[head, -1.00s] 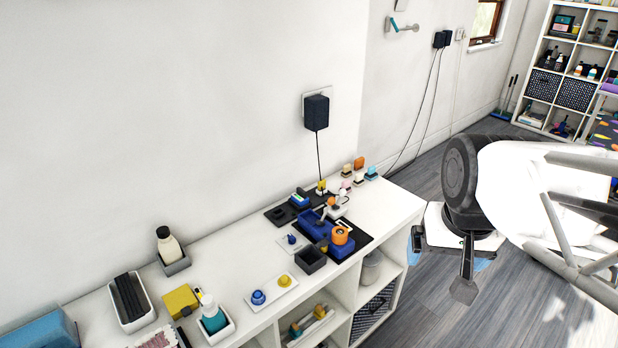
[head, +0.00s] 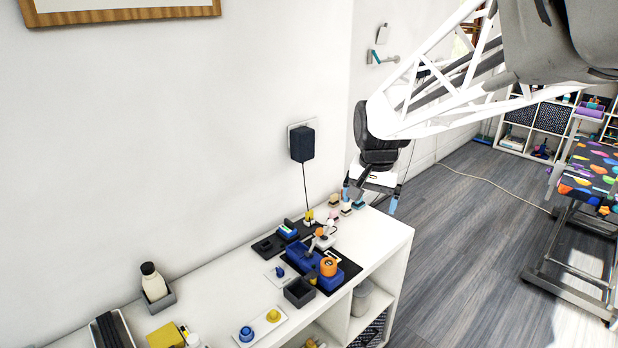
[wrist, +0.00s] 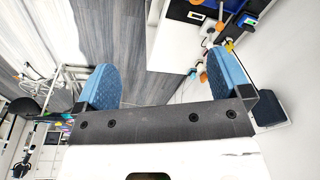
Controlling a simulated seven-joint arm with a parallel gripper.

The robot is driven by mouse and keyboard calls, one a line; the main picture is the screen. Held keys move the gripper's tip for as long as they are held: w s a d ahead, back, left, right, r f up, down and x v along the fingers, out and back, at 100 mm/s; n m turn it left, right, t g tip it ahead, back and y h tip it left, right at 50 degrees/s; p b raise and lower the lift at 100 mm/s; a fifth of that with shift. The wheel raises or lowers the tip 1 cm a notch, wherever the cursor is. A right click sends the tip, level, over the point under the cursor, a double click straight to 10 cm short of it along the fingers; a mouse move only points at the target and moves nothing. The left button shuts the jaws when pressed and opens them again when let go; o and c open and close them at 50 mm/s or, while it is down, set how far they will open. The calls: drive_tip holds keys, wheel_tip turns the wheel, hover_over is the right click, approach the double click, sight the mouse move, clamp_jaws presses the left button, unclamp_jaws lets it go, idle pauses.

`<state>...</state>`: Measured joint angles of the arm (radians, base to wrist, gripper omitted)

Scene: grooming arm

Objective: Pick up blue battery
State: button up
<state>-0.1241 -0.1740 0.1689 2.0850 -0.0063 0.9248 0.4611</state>
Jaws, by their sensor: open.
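A small blue block, which looks like the blue battery (head: 287,230), sits in a black holder on a dark mat on the white cabinet. It also seems to show at the top right of the wrist view (wrist: 250,19), small and partly unclear. My gripper (head: 370,199) hangs near the right back end of the cabinet, to the right of the block and apart from it. Its two blue fingers are spread with nothing between them; they also show in the wrist view (wrist: 165,85).
A larger blue tray (head: 317,262) with an orange round part (head: 328,267) stands in front of the block. Small coloured blocks (head: 346,208) stand close to my gripper. A black wall adapter (head: 302,145) hangs above, its cable running down. The cabinet's right front corner is clear.

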drive_tip(key=w+a+f+m, duration=0.1)
drive_tip(key=w+a+f, duration=0.1)
drive_tip(key=w, duration=0.3)
drive_tip(key=w+a+f, duration=0.2)
drive_tip(key=w+a, duration=0.1)
drive_tip(key=w, duration=0.2)
drive_tip(key=m+g, duration=0.2)
drive_tip(key=m, duration=0.2)
hover_over(288, 221)
drive_tip(key=f, duration=2.1)
drive_tip(key=shift+s+d+f, duration=0.2)
drive_tip(key=shift+s+f, duration=0.1)
drive_tip(key=shift+w+a+f, duration=0.2)
drive_tip(key=shift+a+f, duration=0.05)
drive_tip(key=shift+f, duration=0.1)
drive_tip(key=shift+f, duration=1.3)
drive_tip(key=shift+f, duration=2.6)
